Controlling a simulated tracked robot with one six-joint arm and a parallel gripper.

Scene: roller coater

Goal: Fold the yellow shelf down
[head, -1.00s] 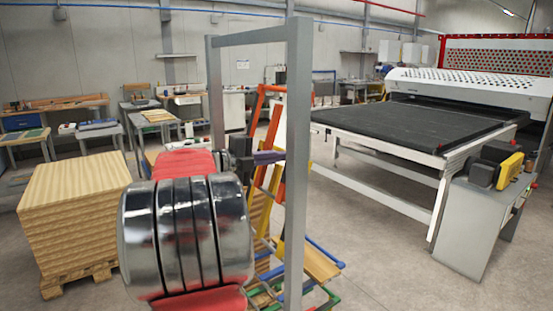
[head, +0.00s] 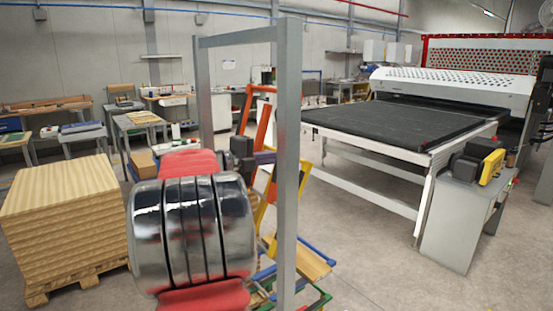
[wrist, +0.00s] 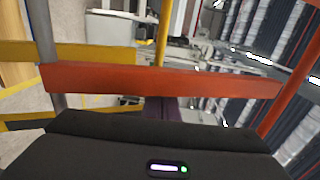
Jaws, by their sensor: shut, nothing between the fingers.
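The yellow shelf (head: 269,198) is a yellow frame that stands tilted up in a rack of coloured frames, partly hidden behind a grey post in the head view. Yellow bars also show at the left of the wrist view (wrist: 95,52). An orange frame (head: 248,110) is by the yellow one, and its bar (wrist: 160,81) crosses the wrist view. My gripper (head: 264,157) has dark purple fingers, is shut and empty, and points right at the rack's upper part. In the wrist view its fingers (wrist: 163,110) are partly hidden by the orange bar. I cannot tell whether they touch a frame.
A grey upright frame (head: 288,150) stands close around my arm. A wooden board (head: 305,263) with a blue edge sticks out low on the rack's right. A stack of boards (head: 60,215) stands left. The coater table (head: 390,125) is right, with floor between.

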